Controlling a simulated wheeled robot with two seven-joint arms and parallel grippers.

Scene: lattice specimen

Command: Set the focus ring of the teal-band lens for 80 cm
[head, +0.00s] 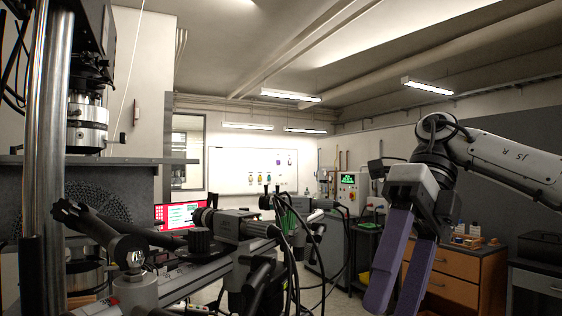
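Two dark camera-like devices with cables stand on a rig left of centre, the nearer one (238,226) and a farther one (287,207). I cannot make out a teal band or focus-ring markings on either, so I cannot tell which is the teal-band lens. My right gripper (391,300) hangs down at the right with its two purple fingers apart and nothing visible between them. It is to the right of both devices and touches neither. Its fingertips are near the bottom edge of the picture. My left gripper is not in view.
A metal column (45,150) and a testing machine (88,125) fill the left side. A dark handle (98,232) reaches across in front. Loose black cables hang by the devices. An orange-fronted cabinet (455,285) stands at the right, a whiteboard (240,172) at the back.

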